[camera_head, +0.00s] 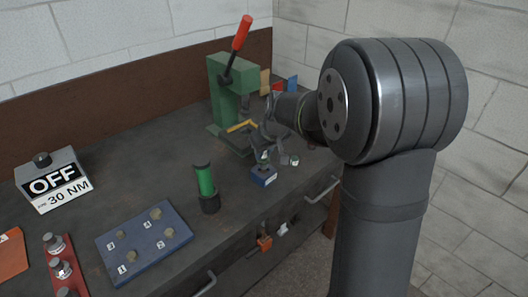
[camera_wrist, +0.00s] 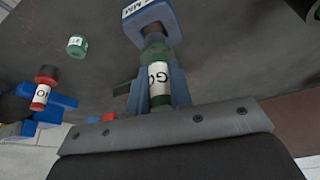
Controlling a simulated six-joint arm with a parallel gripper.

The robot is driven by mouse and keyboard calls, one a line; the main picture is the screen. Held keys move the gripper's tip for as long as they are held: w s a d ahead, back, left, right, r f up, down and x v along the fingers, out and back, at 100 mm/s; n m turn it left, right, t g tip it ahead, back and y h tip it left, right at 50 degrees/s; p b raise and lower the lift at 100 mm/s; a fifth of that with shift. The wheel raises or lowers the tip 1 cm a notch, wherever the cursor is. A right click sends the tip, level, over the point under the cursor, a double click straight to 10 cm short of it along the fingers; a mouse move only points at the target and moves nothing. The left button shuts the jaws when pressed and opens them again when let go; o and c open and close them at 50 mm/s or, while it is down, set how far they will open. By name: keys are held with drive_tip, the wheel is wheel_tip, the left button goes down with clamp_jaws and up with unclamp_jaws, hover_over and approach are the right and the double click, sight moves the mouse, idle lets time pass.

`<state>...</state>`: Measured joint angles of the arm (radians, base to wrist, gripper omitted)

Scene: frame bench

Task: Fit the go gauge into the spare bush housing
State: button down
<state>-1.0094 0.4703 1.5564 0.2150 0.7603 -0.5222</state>
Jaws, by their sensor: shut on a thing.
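The go gauge (camera_wrist: 160,78) is a green cylinder with a white band marked GO. My gripper (camera_wrist: 158,88) is shut on it, with a finger on each side. In the head view my gripper (camera_head: 264,150) is just above a small blue block (camera_head: 263,176) with a white label, apparently the spare bush housing. In the wrist view this blue housing (camera_wrist: 148,17) is at the gauge's far end. The gauge's far end meets the housing or overlaps it in view; I cannot tell how deep it sits. The housing's opening is hidden.
A green press (camera_head: 226,95) with a red lever stands behind. A green cylinder in a dark base (camera_head: 206,186) stands left of the housing. A small green labelled piece (camera_wrist: 77,46) and a red labelled gauge (camera_wrist: 42,92) are nearby. A blue plate (camera_head: 138,240) carries several brass pieces.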

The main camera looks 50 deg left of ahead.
drive_tip(key=shift+f, duration=1)
idle(0.3)
drive_tip(key=c, duration=1.2)
unclamp_jaws()
drive_tip(key=v, duration=1.7)
drive_tip(key=shift+r, duration=0.2)
drive_tip(key=x, duration=1.7)
drive_tip(key=shift+f, duration=0.3)
drive_tip(key=shift+r, duration=0.2)
